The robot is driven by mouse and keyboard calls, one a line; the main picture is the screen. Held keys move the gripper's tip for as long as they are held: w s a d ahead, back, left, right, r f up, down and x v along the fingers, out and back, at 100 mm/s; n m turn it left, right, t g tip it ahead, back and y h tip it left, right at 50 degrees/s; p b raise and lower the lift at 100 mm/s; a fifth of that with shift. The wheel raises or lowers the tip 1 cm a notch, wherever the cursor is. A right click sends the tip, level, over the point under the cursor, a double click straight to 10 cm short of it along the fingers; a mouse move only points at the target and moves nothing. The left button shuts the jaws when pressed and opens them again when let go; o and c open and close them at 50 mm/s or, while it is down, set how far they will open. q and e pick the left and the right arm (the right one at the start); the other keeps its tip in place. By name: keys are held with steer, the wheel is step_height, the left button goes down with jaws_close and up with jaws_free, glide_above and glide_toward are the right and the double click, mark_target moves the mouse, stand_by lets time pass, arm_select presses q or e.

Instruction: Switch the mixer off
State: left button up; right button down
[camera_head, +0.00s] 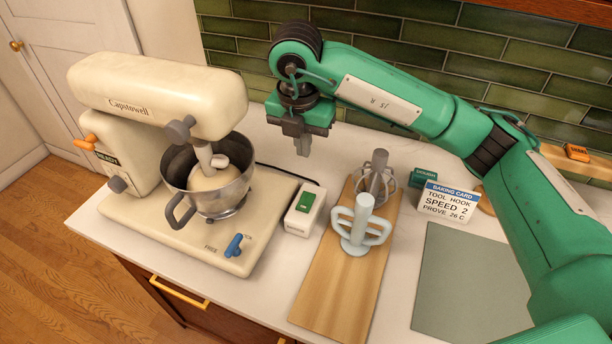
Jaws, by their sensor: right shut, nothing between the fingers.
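The cream mixer (150,95) stands at the left of the counter with its head lowered over a steel bowl (234,190) that holds pale dough (208,180). An orange lever (84,143) and a grey knob (117,184) are on its stand. A blue lever (234,246) is on its base. A white box with a green switch (306,202) stands right of the base. My right gripper (303,148) is shut and empty, pointing down above and behind the white box, apart from it. My left gripper is out of view.
A wooden board (330,290) with a grey beater (376,180) and a pale blue one (361,225) lies right of the box. A baking card (447,202) reads tool hook, speed 2. A grey-green mat (460,285) lies at the right. A dark cable runs behind the mixer.

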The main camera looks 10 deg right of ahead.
steer(key=p, duration=0.4)
glide_toward(307, 196)
steer(key=f, duration=0.6)
steer(key=shift+w+d, duration=0.25)
steer(key=shift+w, duration=0.1)
steer(key=shift+f, duration=0.4)
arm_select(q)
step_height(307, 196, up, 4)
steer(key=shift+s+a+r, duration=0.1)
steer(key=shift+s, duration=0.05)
